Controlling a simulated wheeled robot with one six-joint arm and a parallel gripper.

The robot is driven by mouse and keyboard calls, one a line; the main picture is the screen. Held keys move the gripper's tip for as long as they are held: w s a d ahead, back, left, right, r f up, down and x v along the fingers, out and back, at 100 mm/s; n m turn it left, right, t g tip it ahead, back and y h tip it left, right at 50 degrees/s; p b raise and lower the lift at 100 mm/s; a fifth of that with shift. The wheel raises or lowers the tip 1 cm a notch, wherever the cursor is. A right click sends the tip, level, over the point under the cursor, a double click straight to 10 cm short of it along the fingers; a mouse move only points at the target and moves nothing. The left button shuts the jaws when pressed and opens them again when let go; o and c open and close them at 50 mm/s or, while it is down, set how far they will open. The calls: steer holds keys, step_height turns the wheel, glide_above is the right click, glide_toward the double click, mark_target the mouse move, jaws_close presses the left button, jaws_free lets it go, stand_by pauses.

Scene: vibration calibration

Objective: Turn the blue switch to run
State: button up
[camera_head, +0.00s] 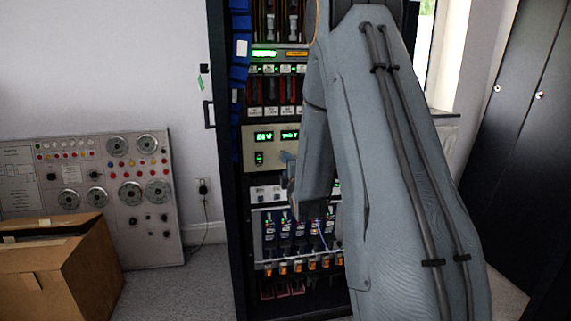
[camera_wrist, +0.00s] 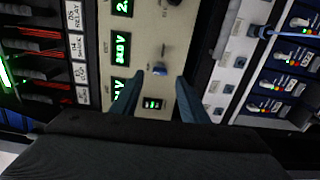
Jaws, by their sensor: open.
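The blue switch (camera_wrist: 159,70) is a small blue knob on the beige panel (camera_wrist: 150,30) of the rack, seen in the wrist view. My gripper (camera_wrist: 157,92) is open, its two fingers apart below the switch in that picture. The switch lies roughly in line with the gap between the fingertips, and nothing is held. Whether the fingers touch the panel I cannot tell. In the camera_head view my arm reaches in front of the rack and hides part of the beige panel (camera_head: 262,158). I cannot make out the switch clearly there.
Green displays (camera_wrist: 121,48) and a small black meter (camera_wrist: 152,103) sit on the same panel, close to the fingers. Rows of modules (camera_head: 285,235) lie below.

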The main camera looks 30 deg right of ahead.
steer(key=shift+v, duration=2.15)
steer(key=s+a+f+m+g+y, duration=0.1)
steer(key=a+f+m+g+y, duration=0.2)
steer(key=a, duration=0.7)
steer(key=s+a+f+m+g+y, duration=0.1)
steer(key=s+a+m+g, duration=0.3)
steer(key=s+a, duration=0.6)
steer(key=s+a+m+g+y, duration=0.25)
steer(key=s+a+g, duration=0.45)
steer(key=s, duration=0.6)
steer(key=s+a+r+m+g+p, duration=0.1)
steer(key=s+a+r+m+g, duration=0.15)
steer(key=s, duration=1.05)
steer(key=d+r+m+h+p, duration=0.1)
steer(key=d+r+m+p, duration=0.2)
steer(key=d+r+p, duration=0.4)
steer(key=shift+d+r+g+p, duration=0.2)
steer(key=shift+d+g+p, duration=0.25)
steer(key=shift+p, duration=3.75)
steer(key=shift+s+h, duration=0.15)
steer(key=shift+h, duration=0.1)
